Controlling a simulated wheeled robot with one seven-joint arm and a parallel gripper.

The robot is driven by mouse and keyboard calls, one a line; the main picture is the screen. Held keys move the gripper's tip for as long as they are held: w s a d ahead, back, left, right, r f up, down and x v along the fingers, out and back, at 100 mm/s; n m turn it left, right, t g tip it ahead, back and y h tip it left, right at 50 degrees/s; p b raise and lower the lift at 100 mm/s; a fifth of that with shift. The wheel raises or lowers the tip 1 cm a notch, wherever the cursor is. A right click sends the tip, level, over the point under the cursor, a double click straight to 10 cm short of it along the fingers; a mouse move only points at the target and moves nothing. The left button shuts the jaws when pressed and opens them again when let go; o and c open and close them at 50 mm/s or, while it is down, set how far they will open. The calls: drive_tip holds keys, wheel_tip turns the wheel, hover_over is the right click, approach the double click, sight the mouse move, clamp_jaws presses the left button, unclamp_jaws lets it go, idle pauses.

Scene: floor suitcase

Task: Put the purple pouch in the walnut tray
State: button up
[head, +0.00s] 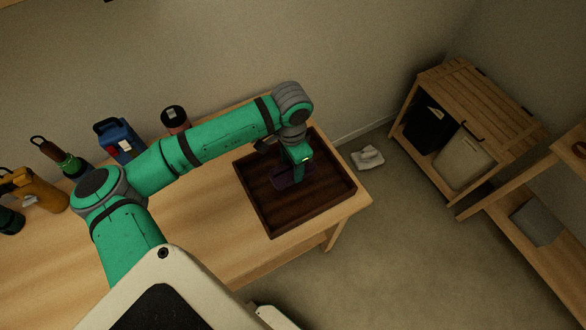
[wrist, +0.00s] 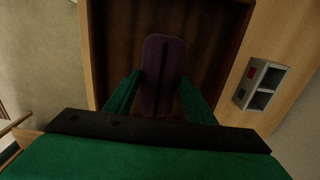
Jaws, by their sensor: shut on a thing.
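The walnut tray (head: 270,223) is a dark, shallow, square tray at the right end of the wooden table; its dark floor and rim also show in the wrist view (wrist: 236,50). The purple pouch (head: 284,182) is inside the tray's outline, under my gripper (head: 297,175). In the wrist view the pouch (wrist: 163,55) is a long, rounded, dark purple shape between my two green fingers (wrist: 158,92), which are shut on it. I cannot tell whether the pouch touches the tray floor.
A blue container (head: 119,141), a dark red-banded can (head: 174,118), a green-and-black bottle (head: 70,162) and a yellow tool (head: 38,190) stand along the table's back. A wooden rack (head: 480,95) holds bins at right.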

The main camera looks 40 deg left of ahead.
drive_tip(key=shift+w+f, duration=0.2)
drive_tip(key=shift+f, duration=0.75)
drive_tip(key=shift+w+f, duration=0.15)
drive_tip(key=shift+f, duration=0.75)
drive_tip(key=shift+f, duration=0.1)
drive_tip(key=o, duration=1.1)
wheel_tip(320, 180, up, 12)
drive_tip(key=shift+r, duration=0.15)
